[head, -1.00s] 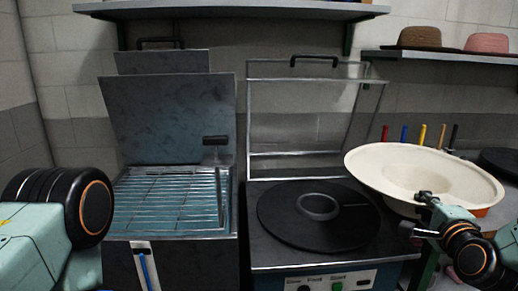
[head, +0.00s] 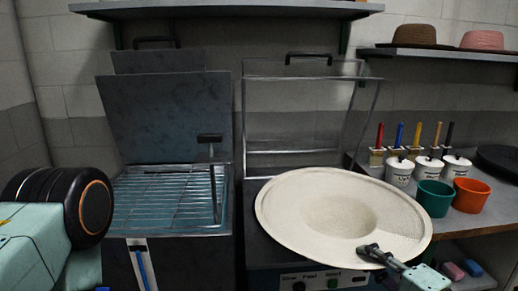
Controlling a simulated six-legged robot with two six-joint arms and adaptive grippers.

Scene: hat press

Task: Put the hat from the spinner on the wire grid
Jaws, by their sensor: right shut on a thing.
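The cream wide-brimmed hat (head: 300,205) is upside down, its hollow crown facing up, in the head view. My right gripper (head: 370,252) is shut on the near right part of its brim. The hat is held over the spinner (head: 252,252), covering most of it, including the black disc. The wire grid (head: 170,200) lies in the open box at the left, with no hat on it. My left arm shows at the left edge; its gripper is out of view.
A dark raised lid (head: 160,120) stands behind the grid, and a lever with a black handle (head: 209,138) rises at its right side. The spinner's clear cover (head: 300,115) is raised. White pots, a green cup (head: 434,198) and an orange cup (head: 470,195) stand at right.

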